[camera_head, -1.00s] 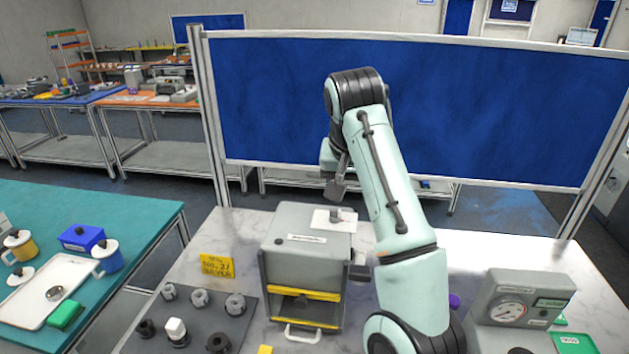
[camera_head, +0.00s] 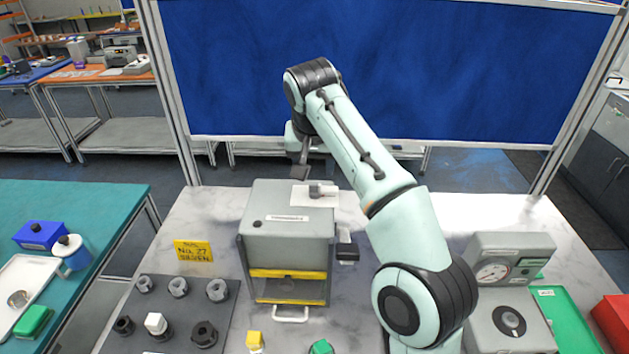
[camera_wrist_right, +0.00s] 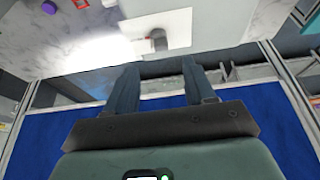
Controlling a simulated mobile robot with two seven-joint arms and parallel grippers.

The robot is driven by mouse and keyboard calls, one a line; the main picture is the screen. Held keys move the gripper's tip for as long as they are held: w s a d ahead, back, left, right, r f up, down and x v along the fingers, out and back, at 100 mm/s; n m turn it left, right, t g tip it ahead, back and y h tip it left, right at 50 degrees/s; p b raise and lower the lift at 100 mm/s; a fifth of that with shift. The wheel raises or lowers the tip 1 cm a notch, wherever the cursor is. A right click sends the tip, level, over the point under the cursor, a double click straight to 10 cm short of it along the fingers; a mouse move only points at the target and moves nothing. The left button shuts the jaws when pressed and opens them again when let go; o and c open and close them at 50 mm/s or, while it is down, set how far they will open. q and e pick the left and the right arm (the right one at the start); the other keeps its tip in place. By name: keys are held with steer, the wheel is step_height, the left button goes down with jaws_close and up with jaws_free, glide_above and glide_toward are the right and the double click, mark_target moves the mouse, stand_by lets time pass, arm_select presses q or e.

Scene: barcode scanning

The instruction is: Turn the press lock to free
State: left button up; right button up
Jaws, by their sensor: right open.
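The press (camera_head: 288,240) is a grey box with yellow-edged bars and a white front handle, standing mid-table. A white plate (camera_head: 299,199) with a small grey knob (camera_head: 322,190) is at the back right of its top; I take this knob for the lock. I cannot read any lock marking. My right gripper (camera_head: 300,172) hangs just behind and left of the knob, apart from it. In the right wrist view, the gripper's fingers (camera_wrist_right: 160,64) are spread and empty, with the knob (camera_wrist_right: 157,40) beyond their tips. My left gripper is out of view.
A dark tray (camera_head: 192,291) with several nuts and knobs lies front left, near a yellow sign (camera_head: 193,251). A grey gauge box (camera_head: 506,258) and a dial box (camera_head: 509,319) stand right, by a green tray (camera_head: 566,325). A blue partition (camera_head: 400,75) stands behind.

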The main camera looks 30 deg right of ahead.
mark_target(315, 184)
steer(key=x, duration=0.7)
steer(key=shift+f, duration=0.1)
steer(key=shift+s, duration=0.1)
jaws_close()
